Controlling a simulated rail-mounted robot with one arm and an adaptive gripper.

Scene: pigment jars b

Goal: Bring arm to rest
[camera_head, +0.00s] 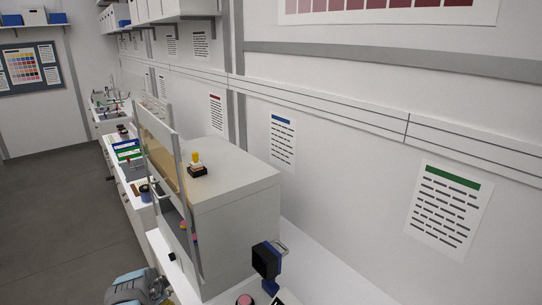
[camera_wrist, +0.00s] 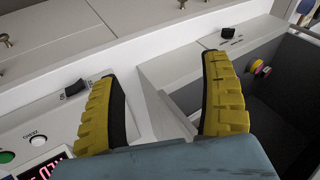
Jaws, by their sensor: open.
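My gripper (camera_wrist: 163,100) shows in the wrist view with its two yellow ribbed fingers spread wide apart. Nothing is held between them; a grey-white panel edge shows behind the gap. A blue-grey part of my arm shows at the bottom left of the head view, beside the bench front.
A white cabinet (camera_head: 235,200) stands on the bench, with a yellow-topped item (camera_head: 196,160) on it. A dark blue-edged device (camera_head: 266,262) stands in front. The floor (camera_head: 60,220) at left is clear.

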